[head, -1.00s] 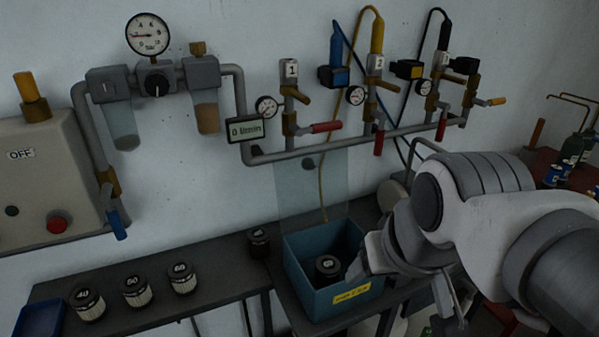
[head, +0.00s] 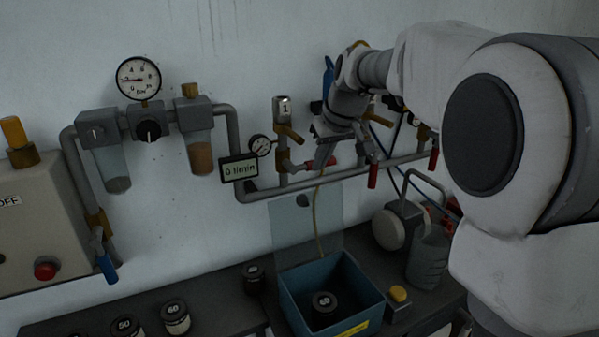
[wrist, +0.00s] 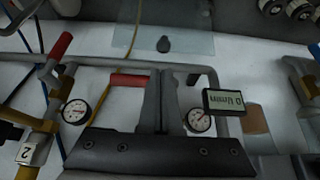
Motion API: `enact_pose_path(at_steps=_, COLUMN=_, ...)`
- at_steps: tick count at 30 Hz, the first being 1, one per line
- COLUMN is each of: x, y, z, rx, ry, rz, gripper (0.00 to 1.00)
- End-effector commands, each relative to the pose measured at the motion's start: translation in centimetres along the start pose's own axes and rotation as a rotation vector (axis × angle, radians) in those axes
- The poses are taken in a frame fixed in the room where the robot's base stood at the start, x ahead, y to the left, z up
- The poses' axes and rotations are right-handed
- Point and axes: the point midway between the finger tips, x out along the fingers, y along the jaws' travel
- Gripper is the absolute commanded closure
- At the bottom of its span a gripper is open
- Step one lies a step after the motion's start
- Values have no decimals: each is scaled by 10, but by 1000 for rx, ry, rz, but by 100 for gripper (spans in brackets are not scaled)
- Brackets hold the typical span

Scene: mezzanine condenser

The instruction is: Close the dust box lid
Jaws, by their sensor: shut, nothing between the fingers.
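The dust box (head: 372,287) is an open blue box on the dark bench, with a dark canister (head: 324,303) marked 60 inside. Its clear lid (head: 290,228) stands upright behind the box, against the wall, with a small dark knob (head: 303,200). The lid (wrist: 190,35) also shows at the top of the wrist view, which looks upside down, with its knob (wrist: 164,45). My gripper (head: 319,166) is shut and empty, above the lid in front of the pipe with the valves. Its fingertips (wrist: 160,72) point towards the lid, and look apart from it.
A wall pipe carries red-handled valves (head: 372,176), small gauges (head: 260,145) and a flow display (head: 239,168) close around my gripper. A yellow-topped block (head: 398,296) stands right of the box. Canisters (head: 175,318) stand on the bench at left.

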Motion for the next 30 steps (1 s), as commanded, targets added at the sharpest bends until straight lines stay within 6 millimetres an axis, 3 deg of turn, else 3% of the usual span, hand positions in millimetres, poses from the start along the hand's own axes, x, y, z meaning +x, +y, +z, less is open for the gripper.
enact_pose_path(at_steps=8, x=22, y=1, z=-7, rx=-11, ry=-1, rz=-6, gripper=100)
enact_pose_path(at_steps=21, x=94, y=1, z=-7, rx=-10, ry=0, rz=-5, gripper=100)
enact_pose_path(at_steps=30, x=106, y=1, z=-7, rx=-10, ry=2, rz=-4, gripper=100)
